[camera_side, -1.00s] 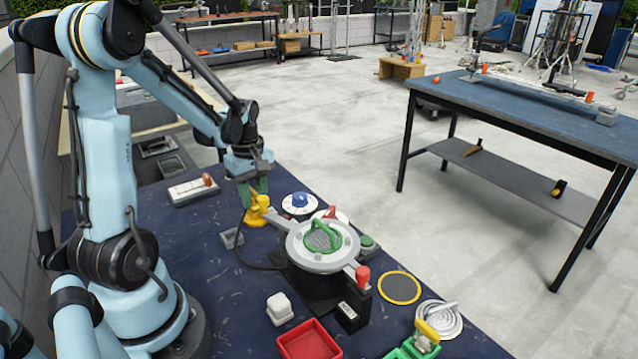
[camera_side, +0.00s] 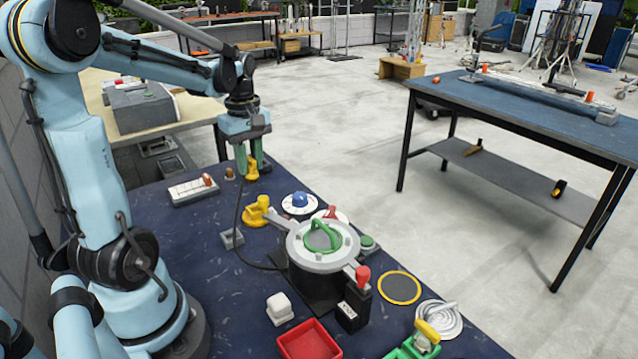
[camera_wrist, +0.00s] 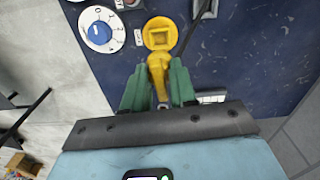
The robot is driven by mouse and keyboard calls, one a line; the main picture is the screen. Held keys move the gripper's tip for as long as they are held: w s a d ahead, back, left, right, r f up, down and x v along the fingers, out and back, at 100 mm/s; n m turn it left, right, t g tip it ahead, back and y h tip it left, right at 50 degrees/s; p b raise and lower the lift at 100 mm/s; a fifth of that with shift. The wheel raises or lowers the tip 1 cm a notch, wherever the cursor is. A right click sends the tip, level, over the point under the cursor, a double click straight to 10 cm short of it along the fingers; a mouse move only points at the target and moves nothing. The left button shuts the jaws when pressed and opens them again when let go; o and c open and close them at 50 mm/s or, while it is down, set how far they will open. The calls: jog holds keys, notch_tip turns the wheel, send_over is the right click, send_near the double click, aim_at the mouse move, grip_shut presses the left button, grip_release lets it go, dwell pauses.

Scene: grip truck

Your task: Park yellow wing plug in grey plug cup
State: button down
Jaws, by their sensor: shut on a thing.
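My gripper (camera_side: 252,164) is shut on the yellow wing plug (camera_side: 252,173) and holds it in the air, above the far left part of the blue table. In the wrist view the plug (camera_wrist: 157,66) sits between my green fingers (camera_wrist: 158,88). The yellow fitting (camera_side: 256,214) stands on the table below and nearer the camera; its square opening (camera_wrist: 160,36) shows in the wrist view. A small grey square holder (camera_side: 232,238), which looks like the grey plug cup, is nearer the camera than the yellow fitting. In the wrist view this holder (camera_wrist: 205,8) is cut by the top edge.
A black cable (camera_side: 237,215) runs close by the grey holder. A white block with an orange knob (camera_side: 193,190) lies left of the plug. A blue dial (camera_side: 300,202) and a round lidded pot with green handle (camera_side: 322,242) stand to the right.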

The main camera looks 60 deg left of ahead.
jog(key=shift+s+r, duration=0.1)
jog(key=shift+r, duration=0.25)
jog(key=shift+s+d, duration=0.2)
jog(key=shift+s, duration=0.1)
jog(key=shift+m, duration=0.4)
jog(key=shift+s+d+f, duration=0.7)
jog(key=shift+s+f, duration=0.5)
jog(key=shift+s+d+f, duration=0.65)
jog(key=shift+s+f, duration=0.55)
jog(key=shift+f, duration=0.05)
jog(key=shift+s+d+f, duration=0.7)
jog(key=shift+s+f, duration=0.5)
jog(key=shift+f, duration=1.45)
jog(key=c, duration=0.8)
grip_release()
jog(key=shift+o, duration=0.2)
